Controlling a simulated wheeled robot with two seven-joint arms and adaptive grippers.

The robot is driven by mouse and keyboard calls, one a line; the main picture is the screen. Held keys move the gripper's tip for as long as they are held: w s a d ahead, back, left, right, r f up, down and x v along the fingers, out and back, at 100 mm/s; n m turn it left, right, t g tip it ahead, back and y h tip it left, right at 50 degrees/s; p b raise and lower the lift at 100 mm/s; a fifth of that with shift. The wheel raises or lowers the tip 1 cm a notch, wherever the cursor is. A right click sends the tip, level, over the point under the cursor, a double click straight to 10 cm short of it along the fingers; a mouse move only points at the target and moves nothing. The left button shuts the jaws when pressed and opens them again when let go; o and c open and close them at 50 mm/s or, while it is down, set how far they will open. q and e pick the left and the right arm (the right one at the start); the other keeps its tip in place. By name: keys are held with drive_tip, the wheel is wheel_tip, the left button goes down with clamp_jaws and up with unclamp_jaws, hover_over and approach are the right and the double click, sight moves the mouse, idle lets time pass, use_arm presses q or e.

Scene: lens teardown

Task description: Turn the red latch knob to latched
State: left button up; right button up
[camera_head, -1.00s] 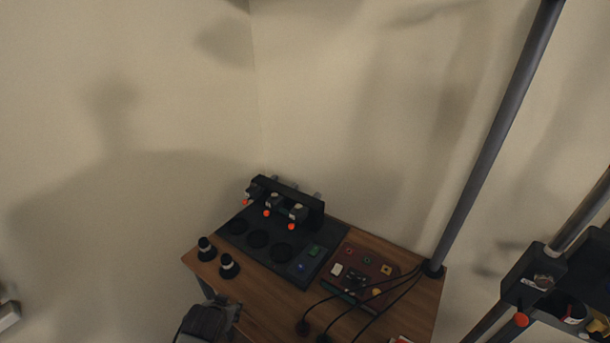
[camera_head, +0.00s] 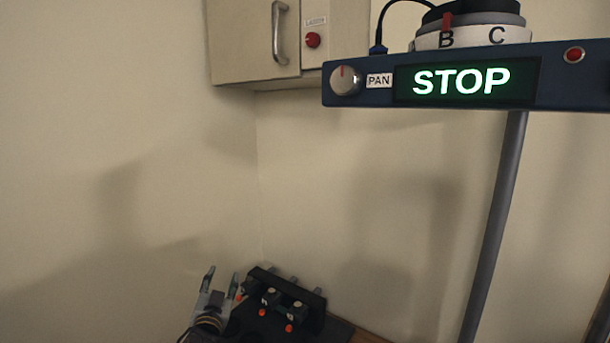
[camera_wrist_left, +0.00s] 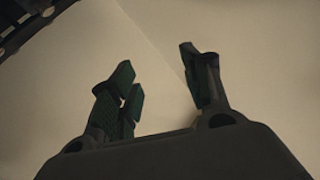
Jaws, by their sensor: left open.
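The red latch knob (camera_head: 313,40) is a small round knob on the pale cabinet panel, below a small label. It is high in the head view; whether it is latched I cannot tell. My left gripper (camera_head: 221,283) is open and empty, low in the head view and well below the knob. In the left wrist view the open left gripper (camera_wrist_left: 160,75) has only plain wall between and beyond its fingers.
The cabinet (camera_head: 250,45) has a metal handle (camera_head: 279,33). A blue panel (camera_head: 450,82) showing STOP, with a PAN dial (camera_head: 344,80), juts out to the right. A black rack (camera_head: 285,300) with orange-tipped parts stands beside my left gripper. The wall between is clear.

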use_arm(q)
drive_tip(key=w+d+r+m+t+h, duration=0.25)
drive_tip(key=r+t, duration=0.25)
drive_tip(key=r, duration=1)
drive_tip(key=m+g+h, duration=0.8)
drive_tip(key=m+h, duration=0.2)
drive_tip(key=m, duration=1.8)
approach(310, 39)
drive_tip(key=shift+y, duration=0.25)
drive_tip(key=v, duration=0.5)
drive_tip(key=shift+s+a+r, duration=0.2)
drive_tip(key=shift+s+r, duration=0.05)
drive_tip(key=shift+s, duration=0.05)
drive_tip(key=shift+w, duration=0.1)
drive_tip(key=shift+p+x, duration=2.2)
drive_tip(key=shift+x, duration=4.65)
